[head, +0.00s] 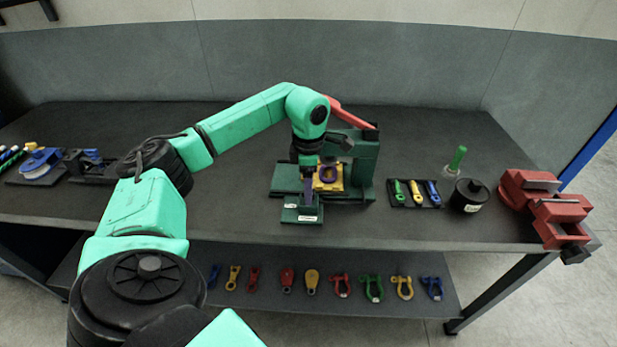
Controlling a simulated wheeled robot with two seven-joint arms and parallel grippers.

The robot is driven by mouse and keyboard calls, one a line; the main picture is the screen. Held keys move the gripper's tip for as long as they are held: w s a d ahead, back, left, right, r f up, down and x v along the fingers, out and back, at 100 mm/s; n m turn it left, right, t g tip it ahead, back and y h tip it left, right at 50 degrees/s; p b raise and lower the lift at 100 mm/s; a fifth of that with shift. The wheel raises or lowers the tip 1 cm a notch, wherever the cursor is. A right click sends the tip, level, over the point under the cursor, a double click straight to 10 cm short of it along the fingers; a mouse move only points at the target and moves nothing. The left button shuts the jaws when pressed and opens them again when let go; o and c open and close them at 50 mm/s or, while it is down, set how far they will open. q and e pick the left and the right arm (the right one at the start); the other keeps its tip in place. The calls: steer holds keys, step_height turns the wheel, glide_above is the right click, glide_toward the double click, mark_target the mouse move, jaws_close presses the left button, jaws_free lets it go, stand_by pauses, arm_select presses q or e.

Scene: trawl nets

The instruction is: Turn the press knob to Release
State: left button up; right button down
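The press (365,170) is a dark green frame with a red lever (352,117) at its top, standing on the bench. A yellow block with a purple ring (327,176) sits in it. A small green base with white labels (302,215) projects at its front left. My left gripper (308,188) points down over this base, just left of the yellow block. A narrow purple piece shows at its fingertips. I cannot tell whether it is a finger or the knob, nor whether the fingers touch anything. The knob's setting is too small to read. My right gripper is out of view.
Right of the press are a black tray (414,194) of small coloured tools, a black canister (468,196) and a red vise (545,206). Several shackles and blocks lie on the lower shelf (330,310). Blue and dark fixtures stand at the bench's left.

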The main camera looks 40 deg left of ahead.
arm_select(q)
steer(key=shift+f, duration=0.15)
steer(key=shift+r, duration=0.5)
step_height(320, 180, up, 6)
steer(key=shift+r+b, duration=0.15)
steer(key=shift+b, duration=0.35)
step_height(320, 180, up, 7)
steer(key=p, duration=0.2)
steer(key=shift+r+p, duration=0.2)
steer(key=shift+p, duration=0.15)
